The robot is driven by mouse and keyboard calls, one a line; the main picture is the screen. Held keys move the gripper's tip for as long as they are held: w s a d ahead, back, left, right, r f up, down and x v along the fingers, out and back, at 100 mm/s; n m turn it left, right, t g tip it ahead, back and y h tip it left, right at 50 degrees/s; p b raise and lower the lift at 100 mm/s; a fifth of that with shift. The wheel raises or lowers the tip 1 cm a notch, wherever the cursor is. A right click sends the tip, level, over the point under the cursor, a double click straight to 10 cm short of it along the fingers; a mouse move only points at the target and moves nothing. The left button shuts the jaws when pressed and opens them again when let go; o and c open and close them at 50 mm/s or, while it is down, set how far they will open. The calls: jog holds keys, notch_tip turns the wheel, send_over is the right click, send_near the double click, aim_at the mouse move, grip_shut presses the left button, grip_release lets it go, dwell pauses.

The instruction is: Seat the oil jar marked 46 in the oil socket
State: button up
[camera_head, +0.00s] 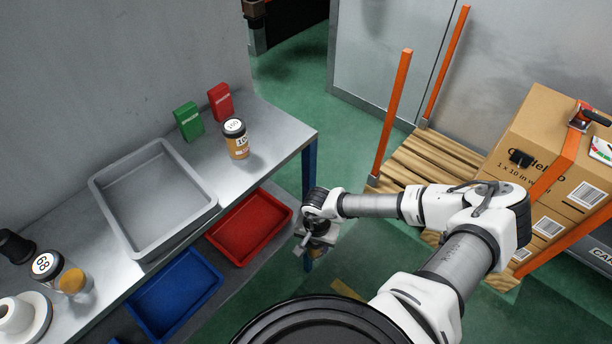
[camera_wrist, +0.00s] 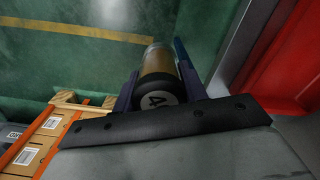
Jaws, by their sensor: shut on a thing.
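In the wrist view, my gripper (camera_wrist: 156,82) is shut on an amber jar (camera_wrist: 157,63) with a dark cap and a white disc. A "4" shows on the disc; the rest of the mark is hidden by the gripper body. In the head view, my gripper (camera_head: 312,243) hangs just off the right end of the bench, above the green floor; the held jar is hardly visible there. I cannot make out the oil socket in either view.
On the metal bench (camera_head: 270,125) stand another amber jar (camera_head: 236,140), a green box (camera_head: 188,121), a red box (camera_head: 221,103), a grey tray (camera_head: 103,190) and a jar (camera_head: 62,275). Red (camera_head: 250,227) and blue (camera_head: 175,294) bins sit below. Cartons (camera_head: 545,135) on a pallet (camera_head: 425,160) stand right.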

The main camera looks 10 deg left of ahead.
jog(key=d+f+n, duration=0.2)
jog(key=d+f, duration=0.1)
jog(key=f, duration=1.7)
jog(key=shift+w+f, duration=0.15)
jog(key=shift+w, duration=0.25)
jog(key=shift+d, duration=0.1)
